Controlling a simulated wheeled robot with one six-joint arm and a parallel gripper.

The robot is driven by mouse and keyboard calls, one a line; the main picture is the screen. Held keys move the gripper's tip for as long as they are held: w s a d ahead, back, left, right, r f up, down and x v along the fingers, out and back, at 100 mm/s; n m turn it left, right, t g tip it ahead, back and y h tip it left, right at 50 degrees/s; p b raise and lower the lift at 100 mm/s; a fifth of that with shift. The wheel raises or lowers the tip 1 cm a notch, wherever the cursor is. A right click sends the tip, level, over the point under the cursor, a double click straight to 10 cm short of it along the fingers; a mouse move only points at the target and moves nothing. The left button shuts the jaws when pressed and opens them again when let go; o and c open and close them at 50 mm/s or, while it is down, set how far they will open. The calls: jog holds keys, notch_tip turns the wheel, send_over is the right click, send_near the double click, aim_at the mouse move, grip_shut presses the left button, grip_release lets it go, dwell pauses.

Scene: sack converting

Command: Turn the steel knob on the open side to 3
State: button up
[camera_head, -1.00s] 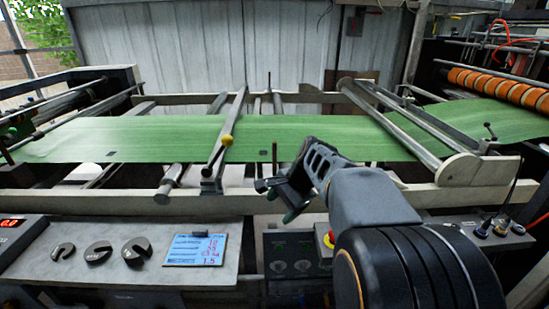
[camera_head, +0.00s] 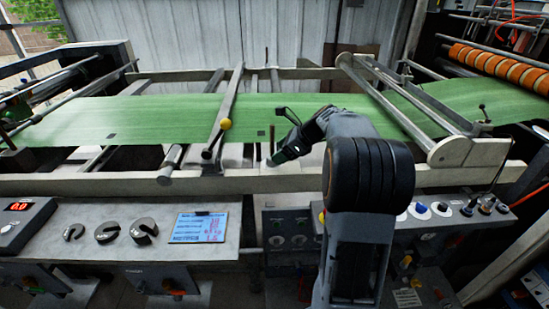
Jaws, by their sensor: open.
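My gripper (camera_head: 278,157) is open and empty, reaching out over the machine's front rail beside the green web (camera_head: 170,112). Its fingertips point down and left, and nothing is between them. Small round knobs (camera_head: 277,241) show on the dark control box below the rail, left of my arm. More knobs, some metallic (camera_head: 486,207), stand on the panel at the right. I cannot tell which one is the steel knob on the open side, and no numbers on a dial are readable. My arm hides part of the panel between the two groups. My gripper is apart from all of these knobs.
The front rail (camera_head: 110,184) crosses below the web.

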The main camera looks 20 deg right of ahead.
jog(key=shift+x, duration=1.75)
jog(key=c, duration=0.9)
jog(key=shift+r, duration=0.1)
jog(key=m+h+p, duration=0.1)
jog(key=m+t+h+p, duration=0.1)
jog(key=m, duration=0.1)
jog(key=shift+s+a+r+t, duration=0.1)
jog(key=shift+a+r+t, duration=0.05)
jog(key=shift+t, duration=0.15)
jog(key=shift+a+m+t+h+p, duration=0.1)
jog(key=shift+m+t+h+p, duration=0.4)
jog(key=shift+m+h+p, duration=1.45)
jog(key=shift+f+m, duration=0.2)
jog(key=shift+m, duration=0.35)
jog(key=shift+y, duration=0.25)
